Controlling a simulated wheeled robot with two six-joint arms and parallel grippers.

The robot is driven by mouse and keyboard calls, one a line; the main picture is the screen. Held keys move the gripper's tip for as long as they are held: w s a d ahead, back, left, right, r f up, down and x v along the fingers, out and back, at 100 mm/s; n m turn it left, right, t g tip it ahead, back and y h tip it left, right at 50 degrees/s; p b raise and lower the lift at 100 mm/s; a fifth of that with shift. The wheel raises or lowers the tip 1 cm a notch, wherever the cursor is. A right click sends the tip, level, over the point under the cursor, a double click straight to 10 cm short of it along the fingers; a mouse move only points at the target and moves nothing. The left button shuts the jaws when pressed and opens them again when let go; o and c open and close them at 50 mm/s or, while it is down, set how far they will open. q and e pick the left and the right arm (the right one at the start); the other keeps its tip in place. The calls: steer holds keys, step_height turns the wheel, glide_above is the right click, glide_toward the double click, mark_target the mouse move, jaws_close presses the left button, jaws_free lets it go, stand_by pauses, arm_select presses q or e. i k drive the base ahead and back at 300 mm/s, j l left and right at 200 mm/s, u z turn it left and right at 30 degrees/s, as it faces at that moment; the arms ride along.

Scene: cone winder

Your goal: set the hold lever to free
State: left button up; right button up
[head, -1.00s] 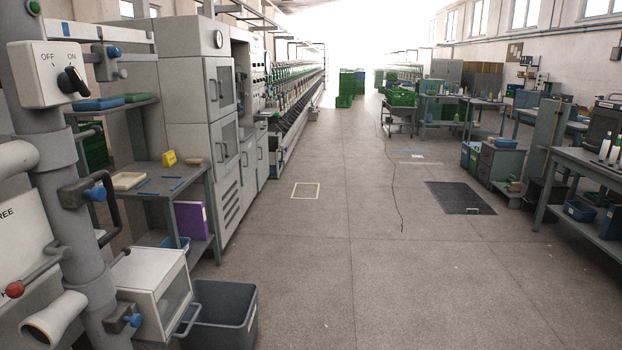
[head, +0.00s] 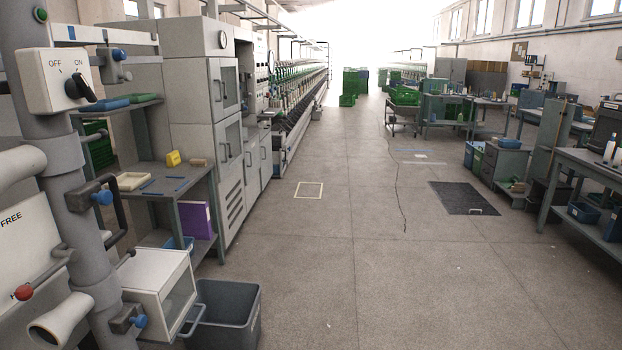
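A pale panel (head: 20,240) at the left edge carries the word FREE near its top. A grey lever (head: 48,271) with a red ball knob (head: 23,292) is in front of it. The lever slants down and left, so the knob sits well below the word FREE. Part of a dark letter shows just left of the knob; the rest is hidden or cut off. Neither of my grippers is in view.
A grey post (head: 75,200) with clamps and an OFF/ON switch box (head: 55,80) stands beside the panel. A white box (head: 160,285) and a grey bin (head: 225,315) are to its right. The floor (head: 350,270) in the middle is clear.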

mark_target(25, 293)
steer(key=u, duration=1.4)
